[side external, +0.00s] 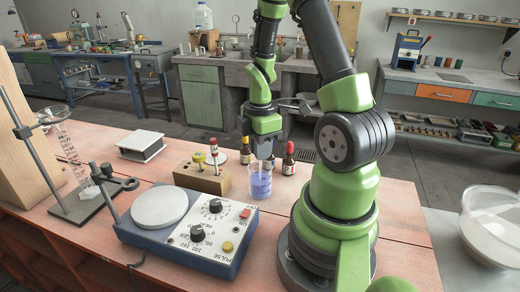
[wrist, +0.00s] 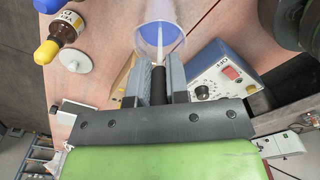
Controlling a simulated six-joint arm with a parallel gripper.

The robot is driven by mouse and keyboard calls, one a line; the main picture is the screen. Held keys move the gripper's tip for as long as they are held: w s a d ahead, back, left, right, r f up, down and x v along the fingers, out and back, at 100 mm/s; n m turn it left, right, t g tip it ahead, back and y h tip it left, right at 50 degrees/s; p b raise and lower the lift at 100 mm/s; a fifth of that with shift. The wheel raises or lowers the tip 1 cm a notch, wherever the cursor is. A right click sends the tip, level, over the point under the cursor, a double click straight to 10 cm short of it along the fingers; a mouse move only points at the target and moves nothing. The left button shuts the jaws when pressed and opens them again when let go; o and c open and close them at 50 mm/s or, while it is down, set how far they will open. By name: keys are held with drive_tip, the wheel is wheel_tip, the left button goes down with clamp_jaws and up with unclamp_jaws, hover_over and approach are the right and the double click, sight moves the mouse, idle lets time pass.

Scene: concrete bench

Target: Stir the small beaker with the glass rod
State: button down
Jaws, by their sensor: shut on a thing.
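The small beaker (side external: 260,184), clear with blue-violet liquid, stands upright on the bench beside the wooden block. It also shows at the top of the wrist view (wrist: 148,38). My gripper (side external: 264,150) points down just above the beaker's mouth. In the wrist view my gripper (wrist: 161,72) is shut on the dark upper end of the glass rod (wrist: 160,42). The pale rod reaches into the beaker; its lower tip is hard to make out in the liquid.
A hotplate with dials (side external: 185,225) is at the front left of the beaker. A wooden block (side external: 202,179) with small items stands close on the left. Dropper bottles (side external: 288,160) stand just behind. A clamp stand (side external: 85,200) is far left. My base is to the right.

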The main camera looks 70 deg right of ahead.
drive_tip(key=shift+r, duration=4.8)
